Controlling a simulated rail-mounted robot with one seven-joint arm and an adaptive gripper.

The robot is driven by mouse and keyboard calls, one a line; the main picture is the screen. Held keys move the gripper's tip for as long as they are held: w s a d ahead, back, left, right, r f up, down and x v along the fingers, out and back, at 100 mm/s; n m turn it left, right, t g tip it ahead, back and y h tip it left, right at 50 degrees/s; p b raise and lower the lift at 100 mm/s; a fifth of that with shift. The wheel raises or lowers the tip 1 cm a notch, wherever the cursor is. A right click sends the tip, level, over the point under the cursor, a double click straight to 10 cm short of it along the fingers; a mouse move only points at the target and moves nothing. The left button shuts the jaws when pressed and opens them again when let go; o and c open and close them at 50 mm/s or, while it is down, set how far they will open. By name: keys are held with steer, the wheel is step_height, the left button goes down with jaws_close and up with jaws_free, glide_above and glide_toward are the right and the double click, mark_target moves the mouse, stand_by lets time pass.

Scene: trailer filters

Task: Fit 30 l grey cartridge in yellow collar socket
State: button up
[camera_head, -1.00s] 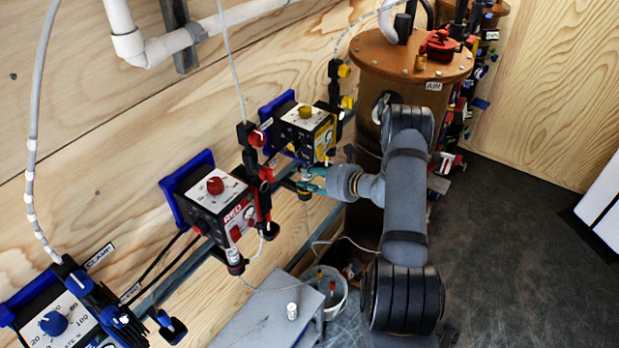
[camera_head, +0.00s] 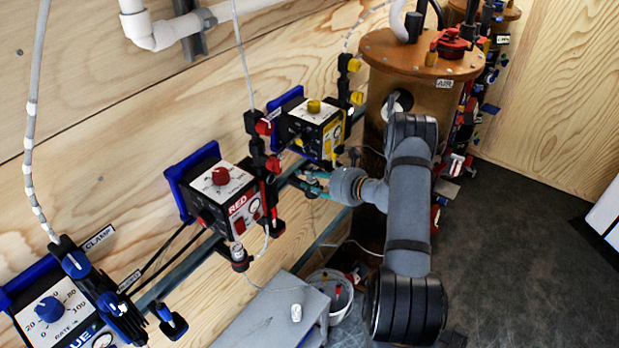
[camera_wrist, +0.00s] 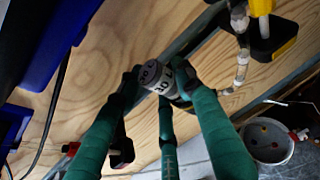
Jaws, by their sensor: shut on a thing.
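The grey cartridge (camera_wrist: 152,76), with a "30 L" label, is between my gripper's teal fingers in the wrist view. My gripper (camera_wrist: 155,84) is shut on it. In the head view my gripper (camera_head: 308,181) is just below the yellow-knobbed box (camera_head: 312,128), close to the rail on the wooden wall; the cartridge is too small to make out there. A bit of yellow (camera_wrist: 181,103) shows just behind the cartridge in the wrist view. I cannot tell whether it is the socket's collar, or whether the cartridge touches a socket.
The red-labelled box (camera_head: 221,190) stands left of my gripper, with a blue-knobbed box (camera_head: 62,318) further left. A brown drum (camera_head: 430,75) stands right of the yellow-knobbed box. Below are a grey bench top (camera_head: 262,315) and a white bucket (camera_head: 337,297).

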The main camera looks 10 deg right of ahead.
steer(key=shift+s+d+f, duration=0.2)
steer(key=shift+f, duration=0.2)
steer(key=shift+s+d+f, duration=0.15)
steer(key=shift+d+f, duration=0.05)
steer(key=shift+f, duration=0.2)
steer(key=o, duration=0.9)
steer(key=shift+c, duration=0.2)
steer(key=o, duration=0.5)
steer(key=shift+w+f, duration=0.15)
steer(key=shift+w, duration=0.15)
steer(key=shift+o, duration=0.2)
steer(key=shift+d, duration=0.1)
steer(key=a+r+v, duration=0.1)
steer(key=v, duration=1)
steer(key=shift+s, duration=0.25)
steer(key=shift+d+r, duration=0.1)
steer(key=shift+r, duration=0.05)
